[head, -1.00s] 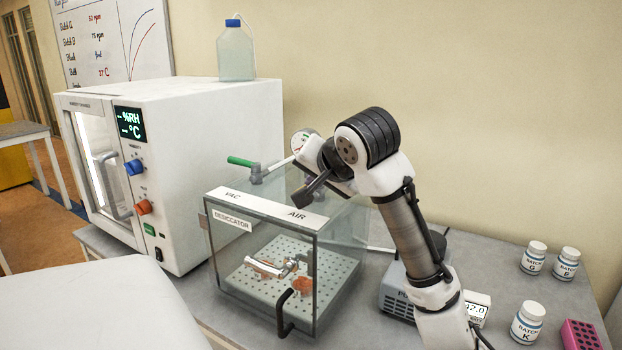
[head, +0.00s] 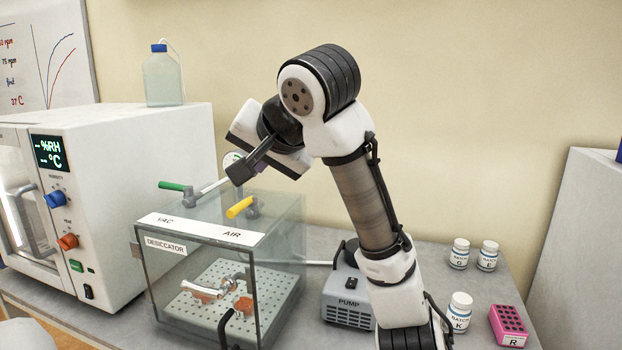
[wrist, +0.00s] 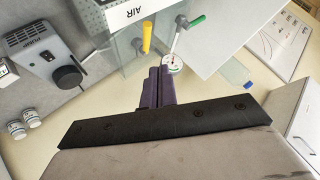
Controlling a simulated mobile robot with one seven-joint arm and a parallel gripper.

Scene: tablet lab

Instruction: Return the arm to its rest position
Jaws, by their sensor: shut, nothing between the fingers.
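My gripper (head: 240,172) is above the back part of the clear desiccator box, near its yellow AIR valve handle (head: 239,207), with a gap it seems. In the wrist view its dark fingers (wrist: 161,85) are together and empty. My arm is bent at the elbow, with the forearm reaching left over the desiccator (head: 215,262). The round gauge behind the box is partly hidden by my gripper in the head view; in the wrist view the gauge (wrist: 174,63) shows just beyond the fingertips.
The humidity chamber (head: 150,130) with a bottle (head: 164,78) on top stands left. A green-handled valve (head: 180,187) is on the desiccator. A grey pump (head: 347,300), several white jars (head: 460,312) and a pink rack (head: 509,326) are on the right bench.

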